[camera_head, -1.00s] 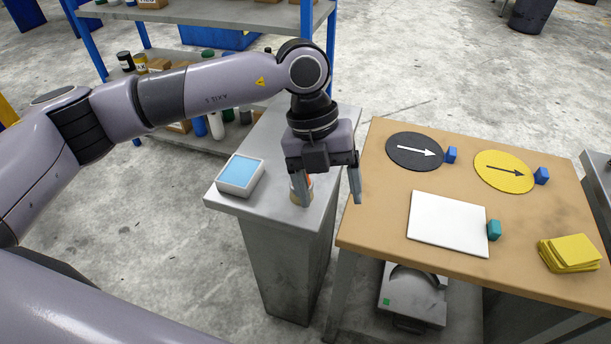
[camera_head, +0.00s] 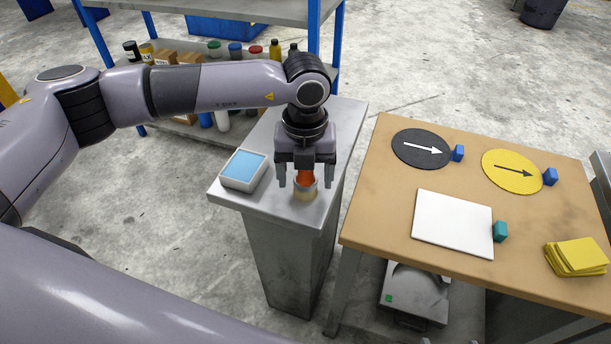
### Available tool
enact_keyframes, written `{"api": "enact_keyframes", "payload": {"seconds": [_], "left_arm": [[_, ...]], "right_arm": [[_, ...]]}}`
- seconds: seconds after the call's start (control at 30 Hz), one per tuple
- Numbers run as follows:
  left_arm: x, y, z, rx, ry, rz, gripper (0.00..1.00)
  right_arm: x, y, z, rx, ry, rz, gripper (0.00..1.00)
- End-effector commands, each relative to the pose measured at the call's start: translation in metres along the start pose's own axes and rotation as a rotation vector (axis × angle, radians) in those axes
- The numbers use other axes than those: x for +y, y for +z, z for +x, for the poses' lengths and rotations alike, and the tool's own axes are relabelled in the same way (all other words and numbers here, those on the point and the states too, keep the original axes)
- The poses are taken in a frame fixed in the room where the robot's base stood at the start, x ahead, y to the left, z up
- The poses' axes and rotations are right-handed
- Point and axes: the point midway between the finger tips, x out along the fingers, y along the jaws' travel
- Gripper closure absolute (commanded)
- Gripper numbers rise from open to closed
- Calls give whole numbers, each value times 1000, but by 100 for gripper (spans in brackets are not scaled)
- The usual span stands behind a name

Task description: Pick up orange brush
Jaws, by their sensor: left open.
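The orange brush (camera_head: 305,177) stands in a small light cup (camera_head: 304,192) on the narrow grey metal stand (camera_head: 333,150). Only a short orange part shows under my gripper; the rest is hidden. My left gripper (camera_head: 305,182) points down from above, with one finger on each side of the orange part. My right gripper is not in view.
A white box with a blue top (camera_head: 243,170) sits left of the cup on the stand. A wooden table (camera_head: 380,190) to the right holds a black disc (camera_head: 421,149), a yellow disc (camera_head: 512,171), a white sheet (camera_head: 452,223) and yellow pads (camera_head: 577,257). A shelf (camera_head: 250,10) stands behind.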

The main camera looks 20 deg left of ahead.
Motion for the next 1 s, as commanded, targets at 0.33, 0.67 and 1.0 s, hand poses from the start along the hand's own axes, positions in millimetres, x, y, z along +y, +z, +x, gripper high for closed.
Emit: {"api": "enact_keyframes", "payload": {"seconds": [0.33,0.67,1.0], "left_arm": [[0,0,0,0,-1,1,85],[0,0,-3,0,-2,1,85],[-1,1,-48,-5,-5,1,85]], "right_arm": [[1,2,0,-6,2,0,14],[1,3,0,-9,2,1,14],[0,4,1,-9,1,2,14]]}}
